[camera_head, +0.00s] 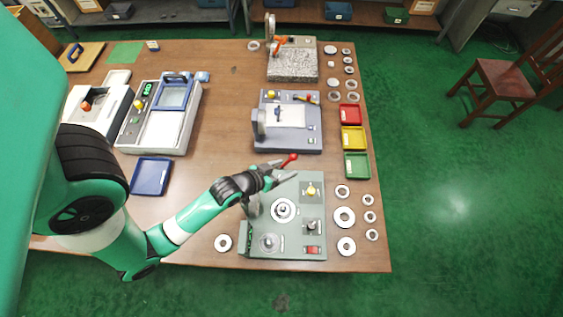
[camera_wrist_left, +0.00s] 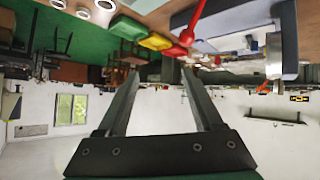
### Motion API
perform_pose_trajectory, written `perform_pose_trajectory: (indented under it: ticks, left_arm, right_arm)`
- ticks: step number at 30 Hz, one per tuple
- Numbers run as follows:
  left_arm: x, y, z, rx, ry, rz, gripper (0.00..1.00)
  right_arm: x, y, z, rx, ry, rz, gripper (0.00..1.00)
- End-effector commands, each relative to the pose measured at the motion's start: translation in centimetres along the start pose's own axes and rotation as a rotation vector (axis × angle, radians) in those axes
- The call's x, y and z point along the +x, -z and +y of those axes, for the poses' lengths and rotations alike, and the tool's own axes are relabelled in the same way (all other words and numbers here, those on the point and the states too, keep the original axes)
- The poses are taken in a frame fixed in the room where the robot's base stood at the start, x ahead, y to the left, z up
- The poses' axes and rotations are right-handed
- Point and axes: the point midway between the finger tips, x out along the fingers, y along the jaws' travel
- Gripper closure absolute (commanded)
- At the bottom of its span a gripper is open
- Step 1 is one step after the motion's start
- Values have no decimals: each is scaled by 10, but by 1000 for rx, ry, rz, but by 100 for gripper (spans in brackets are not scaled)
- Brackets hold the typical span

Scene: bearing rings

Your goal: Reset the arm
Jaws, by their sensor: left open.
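My right gripper is not in view.
A grey-blue machine (camera_head: 290,145) and a granite-topped stand (camera_head: 293,67) are farther back. Red (camera_head: 350,114), yellow (camera_head: 353,138) and green trays (camera_head: 357,165) line the right side. Several rings lie near the right edge. A blue tray (camera_head: 151,176) lies left, beside bare wood.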

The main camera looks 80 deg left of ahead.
Motion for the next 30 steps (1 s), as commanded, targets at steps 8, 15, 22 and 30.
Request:
perform_pose_trajectory:
  ticks: [8, 15, 22, 30]
  left_arm:
    - [-14, -3, 5, 0, 0, 1, 32]
    - [-14, -3, 5, 0, 0, 1, 32]
    - [-13, -3, 5, 1, -2, 1, 32]
    - [5, 94, 70, 43, -140, 196, 32]
  right_arm:
    - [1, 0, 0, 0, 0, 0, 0]
    - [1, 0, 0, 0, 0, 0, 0]
    - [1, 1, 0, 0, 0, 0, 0]
    - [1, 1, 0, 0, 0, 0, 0]
